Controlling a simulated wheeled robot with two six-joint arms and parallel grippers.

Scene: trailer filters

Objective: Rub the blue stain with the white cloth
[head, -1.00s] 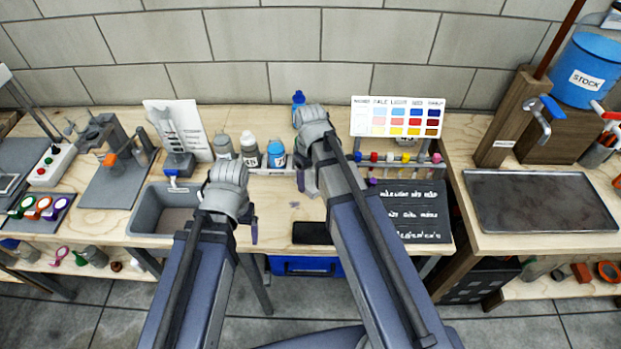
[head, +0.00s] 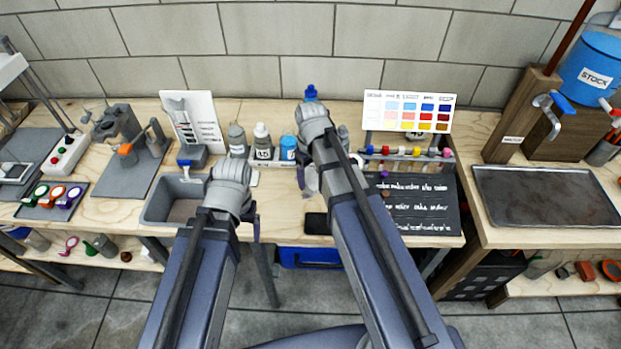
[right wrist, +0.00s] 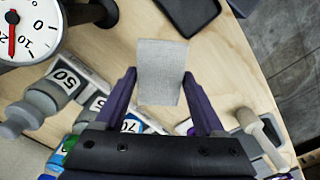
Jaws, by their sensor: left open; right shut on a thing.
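The white cloth (right wrist: 160,68) shows in the right wrist view as a pale grey-white rectangle. My right gripper (right wrist: 160,80) has its two purple fingers on either side of the cloth and is shut on it, above the wooden bench. In the head view the right gripper (head: 311,180) is over the middle of the bench, mostly behind its own arm. My left gripper (head: 252,226) is to its left, near the front edge and right of the grey basin; its fingers are mostly hidden. I cannot make out the blue stain in either view now; whether the cloth touches the bench is unclear.
A dark flat slab (head: 317,223) lies near the front edge. Several bottles (head: 263,140) stand behind the grippers. The grey basin (head: 160,215) is to the left, a black lettered board (head: 425,208) to the right. A dial gauge (right wrist: 22,30) shows in the wrist view.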

